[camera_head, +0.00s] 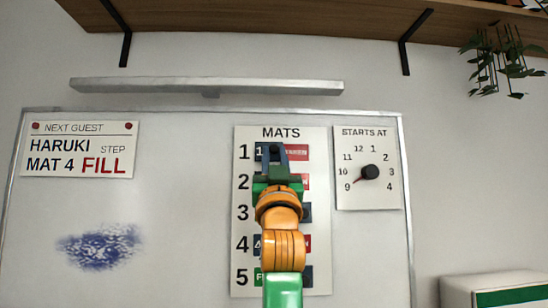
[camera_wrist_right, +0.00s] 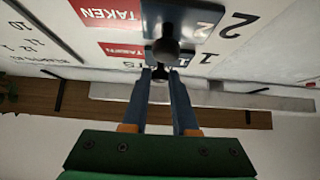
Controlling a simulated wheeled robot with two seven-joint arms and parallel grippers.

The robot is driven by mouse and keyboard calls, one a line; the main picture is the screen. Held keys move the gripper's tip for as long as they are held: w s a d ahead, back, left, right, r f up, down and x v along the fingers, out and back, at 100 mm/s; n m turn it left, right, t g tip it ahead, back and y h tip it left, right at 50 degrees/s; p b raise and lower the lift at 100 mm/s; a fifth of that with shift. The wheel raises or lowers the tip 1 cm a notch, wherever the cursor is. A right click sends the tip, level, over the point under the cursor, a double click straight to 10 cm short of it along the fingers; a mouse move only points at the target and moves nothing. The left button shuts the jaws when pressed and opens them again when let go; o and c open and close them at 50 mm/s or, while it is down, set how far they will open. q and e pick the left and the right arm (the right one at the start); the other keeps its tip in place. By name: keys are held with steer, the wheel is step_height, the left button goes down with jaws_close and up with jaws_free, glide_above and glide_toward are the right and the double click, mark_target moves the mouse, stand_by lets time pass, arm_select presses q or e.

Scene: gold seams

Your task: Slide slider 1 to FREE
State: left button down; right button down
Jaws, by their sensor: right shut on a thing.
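The MATS board (camera_head: 321,230) hangs on the whiteboard, with numbered rows 1 to 5. Slider 1 (camera_head: 259,153) is a dark blue tile at the left of row 1; a red TAKEN field (camera_head: 299,153) shows to its right. My right gripper (camera_head: 273,150) is in front of row 1. In the wrist view, upside down, the right fingers (camera_wrist_right: 160,80) are shut on slider 1's dark knob (camera_wrist_right: 159,71). Slider 2's knob (camera_wrist_right: 167,47) is close by, apart from the fingers. The fingers partly hide slider 1. My left gripper is not in view.
My arm hides the middle of the lower rows. A STARTS AT dial (camera_head: 370,172) is right of the board, its pointer toward 9. A guest card (camera_head: 80,149) reads HARUKI, MAT 4, STEP FILL. A light bar (camera_head: 207,85) and shelf (camera_head: 260,16) are above.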

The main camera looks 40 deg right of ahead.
steer(key=s+d+b, duration=0.1)
steer(key=s+d, duration=0.3)
steer(key=shift+s+d, duration=0.1)
steer(key=shift+d, duration=0.3)
steer(key=shift+a+r, duration=0.1)
steer(key=shift+a, duration=0.05)
steer(key=c, duration=0.9)
jaws_free()
steer(key=shift+o, duration=1)
steer(key=shift+s+d, duration=0.15)
steer(key=shift+d, duration=0.05)
steer(key=b+v, duration=0.6)
steer(key=v, duration=0.1)
steer(key=shift+b, duration=0.35)
